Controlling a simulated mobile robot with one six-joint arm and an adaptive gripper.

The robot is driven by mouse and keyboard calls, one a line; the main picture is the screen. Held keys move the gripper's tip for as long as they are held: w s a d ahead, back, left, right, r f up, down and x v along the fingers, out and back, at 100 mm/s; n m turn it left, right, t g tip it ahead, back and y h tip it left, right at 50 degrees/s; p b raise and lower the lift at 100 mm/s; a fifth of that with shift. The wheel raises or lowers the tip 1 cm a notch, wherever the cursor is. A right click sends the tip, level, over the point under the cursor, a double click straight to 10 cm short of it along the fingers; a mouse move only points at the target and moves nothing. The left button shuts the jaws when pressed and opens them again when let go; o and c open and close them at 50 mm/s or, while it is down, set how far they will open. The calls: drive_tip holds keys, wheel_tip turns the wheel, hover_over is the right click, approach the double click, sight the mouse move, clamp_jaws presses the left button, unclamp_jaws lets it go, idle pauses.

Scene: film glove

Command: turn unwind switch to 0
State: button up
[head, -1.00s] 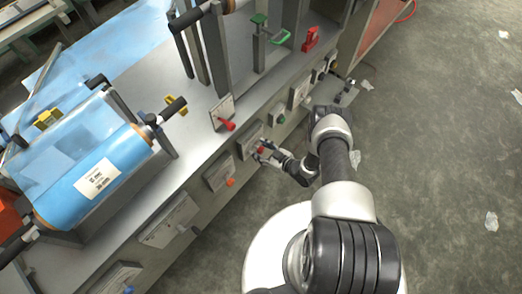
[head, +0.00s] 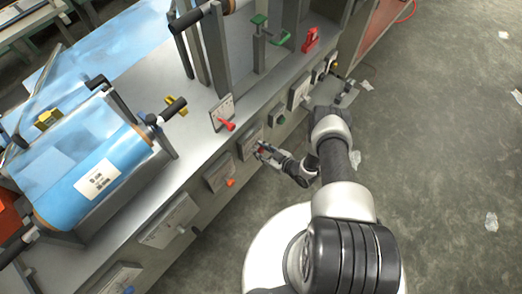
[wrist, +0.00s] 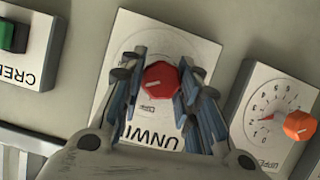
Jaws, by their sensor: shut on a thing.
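The unwind switch is a red faceted knob (wrist: 161,79) on a white plate (wrist: 184,38) lettered "UNWI…", with the rest of the word hidden. A short white mark on the knob's face points left in the wrist view. My gripper (wrist: 162,88) is shut on the knob, with one finger on each side. The fingers cover much of the dial, so its figures cannot be read. In the head view my gripper (head: 265,153) is at the bench's front panel, and little of the red knob shows.
A dial with an orange knob (wrist: 299,125) is close on the right, and a green button (wrist: 13,36) is on the left. A blue film roll (head: 75,190) lies at the left. The floor on the right is mostly clear.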

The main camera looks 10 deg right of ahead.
drive_tip(key=shift+s+n+t+h+p, duration=0.1)
drive_tip(key=shift+n+t+h+p, duration=0.4)
drive_tip(key=shift+n, duration=0.6)
drive_tip(key=n+t+h, duration=0.1)
drive_tip(key=n, duration=0.1)
drive_tip(key=shift+a+f+n, duration=0.1)
drive_tip(key=shift+n, duration=0.2)
drive_tip(key=shift+n+t+h+b, duration=0.5)
drive_tip(key=shift+n+t, duration=0.5)
drive_tip(key=shift+n, duration=0.7)
drive_tip(key=o, duration=1.1)
